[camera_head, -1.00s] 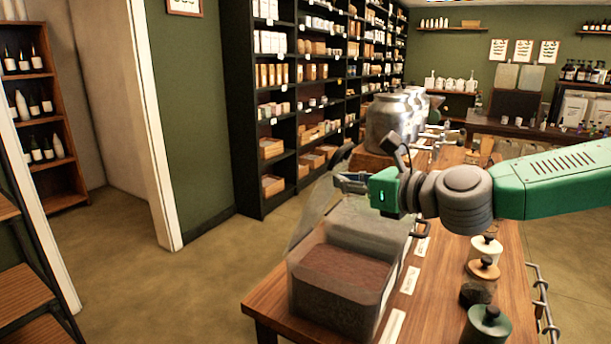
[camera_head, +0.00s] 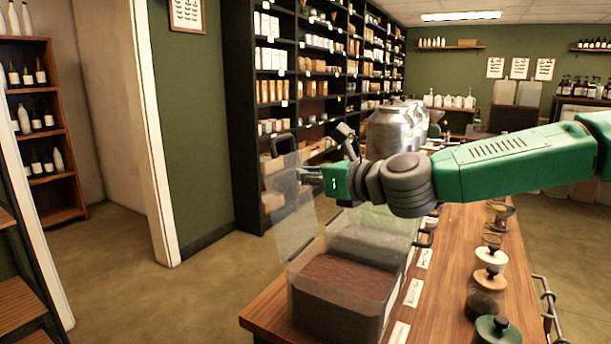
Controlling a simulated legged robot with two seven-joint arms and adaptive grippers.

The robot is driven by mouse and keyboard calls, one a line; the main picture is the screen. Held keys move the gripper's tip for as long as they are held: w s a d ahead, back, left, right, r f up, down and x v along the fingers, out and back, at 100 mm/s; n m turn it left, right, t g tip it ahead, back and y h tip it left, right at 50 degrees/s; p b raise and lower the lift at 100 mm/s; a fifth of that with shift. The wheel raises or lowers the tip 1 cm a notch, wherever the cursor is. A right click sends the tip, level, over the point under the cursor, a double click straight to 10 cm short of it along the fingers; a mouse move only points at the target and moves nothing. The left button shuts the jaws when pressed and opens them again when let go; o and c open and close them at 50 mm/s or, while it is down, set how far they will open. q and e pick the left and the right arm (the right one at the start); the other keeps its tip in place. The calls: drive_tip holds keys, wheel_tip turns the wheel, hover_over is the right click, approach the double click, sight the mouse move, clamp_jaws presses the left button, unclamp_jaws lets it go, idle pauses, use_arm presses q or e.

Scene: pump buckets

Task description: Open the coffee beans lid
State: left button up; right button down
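The coffee beans container (camera_head: 335,312) is a clear box full of brown beans at the front of the wooden counter. Its clear lid (camera_head: 297,222) stands raised, nearly upright, at the box's left side, with a dark handle (camera_head: 283,144) at its top. My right gripper (camera_head: 322,154) comes in from the right above the containers. Its two fingers are spread apart, and one is close to the lid's upper right edge. I cannot tell whether it touches. Nothing shows held in it. My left gripper is not in view.
A second clear container (camera_head: 372,238) with a dark side handle stands right behind the first. Large metal canisters (camera_head: 392,128) stand farther back. Several lidded jars (camera_head: 491,258) line the counter's right side. The floor (camera_head: 200,290) left of the counter is clear.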

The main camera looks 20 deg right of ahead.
drive_tip(key=s+d+p, duration=0.2)
drive_tip(key=s+d, duration=0.4)
drive_tip(key=s, duration=0.1)
drive_tip(key=shift+s+d, duration=0.3)
drive_tip(key=shift+d, duration=0.05)
